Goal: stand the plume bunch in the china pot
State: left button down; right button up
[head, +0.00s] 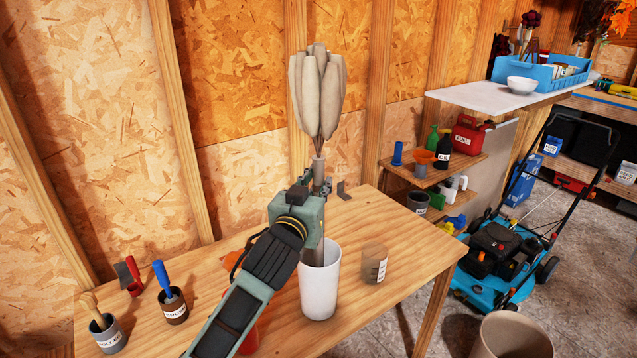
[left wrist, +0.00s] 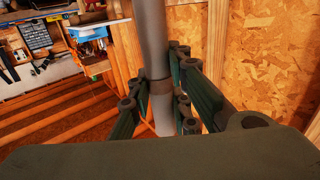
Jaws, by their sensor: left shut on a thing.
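The plume bunch (head: 319,95) has beige fluffy heads at the top and a grey stem below, and it stands nearly upright. My left gripper (head: 321,187) is shut on its stem, which also shows between the fingers in the left wrist view (left wrist: 152,40). The china pot (head: 319,290) is a tall white vessel on the wooden table, directly below the gripper. The stem's lower part shows below the gripper at the pot's mouth and seems to pass inside the rim. Its lower end is hidden, so I cannot tell whether it touches the bottom. My right gripper is out of view.
A beige labelled cup (head: 374,264) stands just right of the pot on the wooden table (head: 420,262). A grey tin (head: 107,336) and a brown tin (head: 173,306) with brushes stand at the left. A blue mower (head: 500,262) is on the floor at the right.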

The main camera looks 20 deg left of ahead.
pick_arm(q)
notch_tip(320, 180, down, 12)
jog(key=b, duration=0.7)
dwell(0.4)
jog(key=c, duration=1.6)
grip_release()
jog(key=shift+o, duration=0.2)
jog(key=s, duration=1.2)
jog(key=shift+a+f, duration=0.1)
